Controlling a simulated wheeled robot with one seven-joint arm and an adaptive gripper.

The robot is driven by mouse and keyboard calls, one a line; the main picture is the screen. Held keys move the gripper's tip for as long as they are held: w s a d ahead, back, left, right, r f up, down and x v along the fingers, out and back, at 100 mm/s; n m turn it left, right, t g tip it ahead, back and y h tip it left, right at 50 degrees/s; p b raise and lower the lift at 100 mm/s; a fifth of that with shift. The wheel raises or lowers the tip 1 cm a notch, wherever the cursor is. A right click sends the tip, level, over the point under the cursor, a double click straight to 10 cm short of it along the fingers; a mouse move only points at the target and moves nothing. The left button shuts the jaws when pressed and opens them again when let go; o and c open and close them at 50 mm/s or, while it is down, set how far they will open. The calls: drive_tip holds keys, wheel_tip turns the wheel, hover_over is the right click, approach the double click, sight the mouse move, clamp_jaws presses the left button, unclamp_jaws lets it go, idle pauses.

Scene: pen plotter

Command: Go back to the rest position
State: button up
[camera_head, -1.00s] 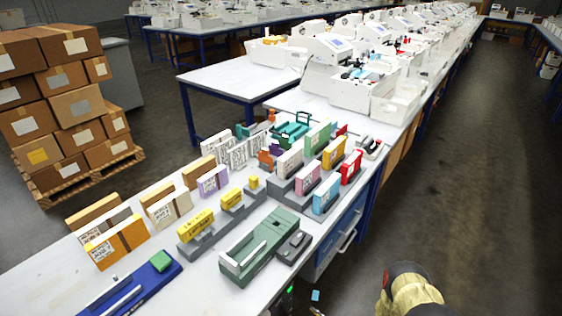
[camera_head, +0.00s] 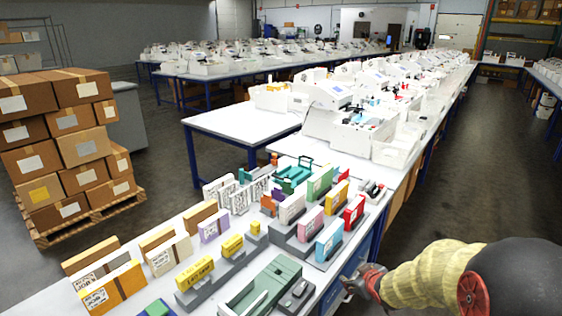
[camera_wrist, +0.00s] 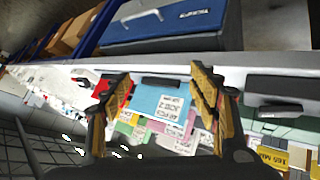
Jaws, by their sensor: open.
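My gripper (camera_head: 358,284) is at the lower right in the head view, at the front edge of the workbench (camera_head: 215,255), beside the drawers. In the wrist view my gripper (camera_wrist: 165,105) is open, with its two yellow-lined fingers apart and nothing held between them. Beyond the fingers, a light blue box (camera_wrist: 160,103) with a printed label shows on the bench, apart from them. The same light blue box (camera_head: 329,239) stands upright in a grey holder in the head view. The wrist view is tilted, with the blue drawer (camera_wrist: 185,25) at the top.
Several coloured boxes stand in holders on the bench, with a green device (camera_head: 262,285) at its front. White machines (camera_head: 325,100) line the tables behind. Stacked cartons (camera_head: 65,140) stand on a pallet (camera_head: 85,220) at left. The floor aisle (camera_head: 455,200) at right is clear.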

drive_tip(key=s+r+m+g+h, duration=0.1)
drive_tip(key=s+r+m+h, duration=0.15)
drive_tip(key=s+r, duration=1)
drive_tip(key=s+a+r+m+g+p, duration=0.1)
drive_tip(key=s+a+r, duration=0.1)
drive_tip(key=s, duration=0.5)
drive_tip(key=s+a+r+m+g+y+p, duration=0.1)
drive_tip(key=s+r, duration=0.4)
drive_tip(key=s, duration=0.3)
drive_tip(key=s+a+r+m+g+y+p, duration=0.1)
drive_tip(key=s+a+r, duration=0.1)
drive_tip(key=s, duration=0.5)
drive_tip(key=shift+s+a+r+m+p, duration=0.3)
drive_tip(key=shift+s+a+r+m, duration=0.05)
drive_tip(key=shift+r, duration=0.35)
